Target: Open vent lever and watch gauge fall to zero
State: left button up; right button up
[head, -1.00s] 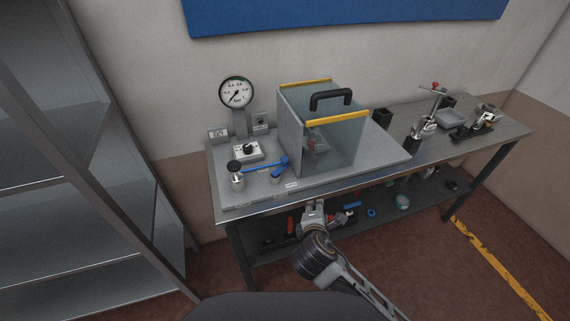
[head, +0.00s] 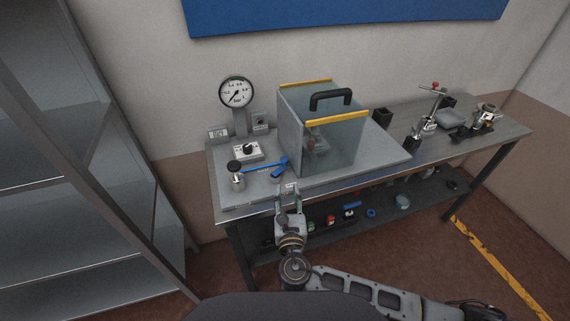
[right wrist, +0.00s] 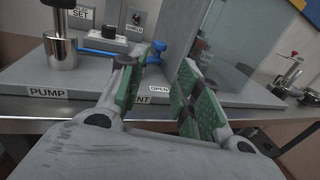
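The round dial gauge (head: 236,92) stands on a post at the back left of the bench, its needle pointing down-left. Labels there read OPEN and, partly covered, VENT. My right gripper (head: 289,194) is open and empty at the bench's front edge, just short of the lever; its green-padded fingers (right wrist: 163,78) stand apart in the right wrist view. My left gripper is out of view.
A clear box (head: 335,143) with yellow edges and a black handle stands right of the lever. A metal pump cylinder (head: 238,180) and a knob box (head: 246,151) stand to the left.

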aim_at(285, 162)
jog(key=shift+w, duration=0.15)
jog(key=shift+w+a+p, duration=0.15)
jog(key=shift+w+p, duration=0.1)
jog(key=shift+w, duration=3.15)
jog(key=shift+w+a+p, duration=0.15)
jog(key=shift+w+p, duration=0.1)
jog(key=shift+w, duration=3.1)
jog(key=c, duration=0.7)
